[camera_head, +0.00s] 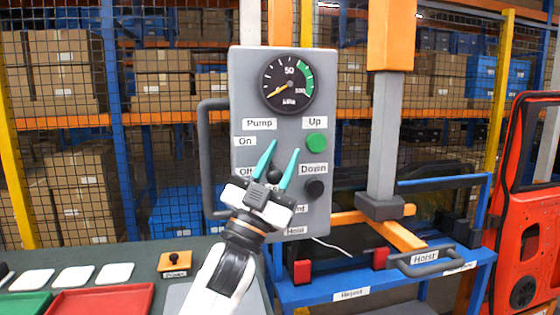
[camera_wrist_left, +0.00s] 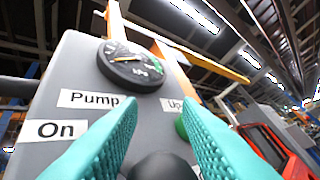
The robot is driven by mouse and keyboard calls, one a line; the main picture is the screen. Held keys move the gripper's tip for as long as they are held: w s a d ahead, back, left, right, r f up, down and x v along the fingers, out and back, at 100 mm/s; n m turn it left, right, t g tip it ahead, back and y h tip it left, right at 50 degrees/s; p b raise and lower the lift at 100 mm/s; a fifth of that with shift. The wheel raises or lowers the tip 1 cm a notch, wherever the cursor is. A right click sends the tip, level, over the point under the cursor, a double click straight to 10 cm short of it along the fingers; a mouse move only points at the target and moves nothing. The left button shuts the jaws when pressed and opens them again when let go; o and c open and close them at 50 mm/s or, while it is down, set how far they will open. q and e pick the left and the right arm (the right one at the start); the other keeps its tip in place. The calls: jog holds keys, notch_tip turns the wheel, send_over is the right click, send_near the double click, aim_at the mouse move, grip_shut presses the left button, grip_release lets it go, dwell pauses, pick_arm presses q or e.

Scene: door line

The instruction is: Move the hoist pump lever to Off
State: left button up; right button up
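The grey hoist panel (camera_head: 240,100) stands upright in the middle of the head view. My left gripper (camera_head: 283,152) is in front of its lower middle, its two teal fingers apart and pointing up. The pump lever's dark round knob (camera_head: 274,176) shows between the fingers, partly hidden. In the left wrist view a dark ball (camera_wrist_left: 162,166) sits low between the open fingers; I cannot tell if they touch it. The "On" label (camera_head: 244,141) is above the "Off" label (camera_head: 246,171), which is partly covered by my gripper. My right gripper is out of view.
A gauge (camera_head: 287,83), a green Up button (camera_head: 316,142) and a black Down button (camera_head: 315,188) are on the panel. A grey handle (camera_head: 206,160) juts from its left side. A blue frame and red door (camera_head: 530,210) stand right.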

pick_arm(q)
jog(key=b+v, duration=0.3)
jog(key=v, duration=0.9)
jog(key=shift+b, duration=0.3)
jog(key=shift+f, duration=0.1)
